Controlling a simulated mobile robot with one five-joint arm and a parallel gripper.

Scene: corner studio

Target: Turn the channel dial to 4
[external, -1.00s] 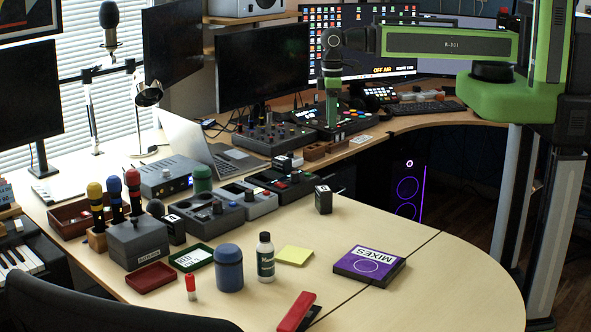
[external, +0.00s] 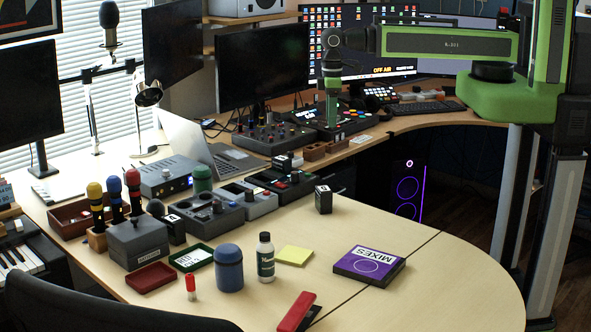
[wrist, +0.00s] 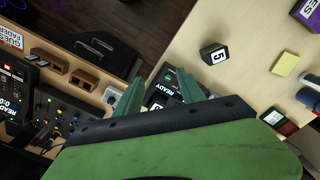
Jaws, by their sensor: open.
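I cannot tell for certain which control is the channel dial. In the external view my gripper (external: 332,118) points down above the back mixer console (external: 340,122). Any number or pointer on the dial is too small or hidden to read.
A black cube (external: 323,200) marked 5 in the wrist view (wrist: 214,55) stands on the desk. Grey control boxes (external: 207,215) crowd the desk's left and middle. A bottle (external: 265,258), blue jar (external: 228,268) and purple MIXES box (external: 369,265) stand in front.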

